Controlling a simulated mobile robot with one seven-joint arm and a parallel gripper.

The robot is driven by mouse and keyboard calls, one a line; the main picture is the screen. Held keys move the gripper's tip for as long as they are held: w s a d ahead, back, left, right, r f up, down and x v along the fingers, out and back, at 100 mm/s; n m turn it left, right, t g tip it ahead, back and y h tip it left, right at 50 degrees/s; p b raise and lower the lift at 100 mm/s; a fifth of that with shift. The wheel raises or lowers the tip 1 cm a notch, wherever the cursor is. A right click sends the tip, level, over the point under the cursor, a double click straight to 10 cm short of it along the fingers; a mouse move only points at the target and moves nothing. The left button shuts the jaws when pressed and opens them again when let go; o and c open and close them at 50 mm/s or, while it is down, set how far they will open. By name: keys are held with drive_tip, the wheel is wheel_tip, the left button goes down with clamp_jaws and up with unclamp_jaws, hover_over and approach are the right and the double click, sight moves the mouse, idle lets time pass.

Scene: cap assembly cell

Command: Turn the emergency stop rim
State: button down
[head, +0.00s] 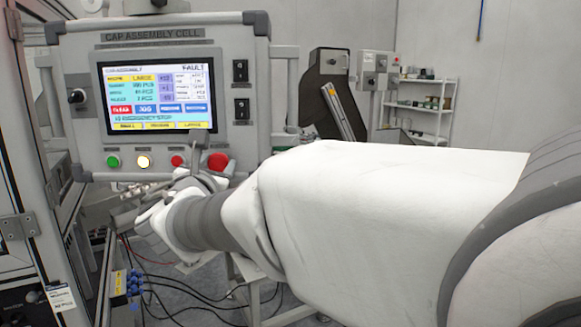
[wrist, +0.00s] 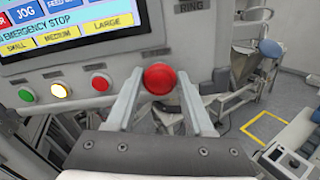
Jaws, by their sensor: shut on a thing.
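The emergency stop is a large red round button (wrist: 159,79) on the lower right of the control panel. It also shows in the head view (head: 218,161), just above the end of my arm. In the wrist view my gripper (wrist: 159,88) has one finger on each side of the red button and is shut on it. The rim behind the button's face is mostly hidden by the fingers. In the head view the fingers are hard to make out.
The control panel (head: 255,60) has a lit screen (head: 157,97) reading FAULT and emergency stop. A green button (head: 113,161), a lit yellowish button (head: 144,161) and a smaller red button (head: 177,160) sit left of the emergency stop. Cables (head: 165,290) hang below.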

drive_tip(key=shift+f+m+b, duration=0.3)
drive_tip(key=shift+m+b, duration=0.3)
drive_tip(key=shift+b, duration=0.55)
drive_tip(key=m+b, duration=0.3)
drive_tip(key=b, duration=0.2)
drive_tip(key=shift+d, duration=0.1)
drive_tip(key=m+b, duration=0.3)
drive_tip(key=shift+r, duration=0.25)
drive_tip(key=shift+r+b, duration=0.1)
drive_tip(key=shift+b, duration=0.2)
drive_tip(key=shift+c, duration=1.4)
unclamp_jaws()
drive_tip(key=shift+s, duration=0.15)
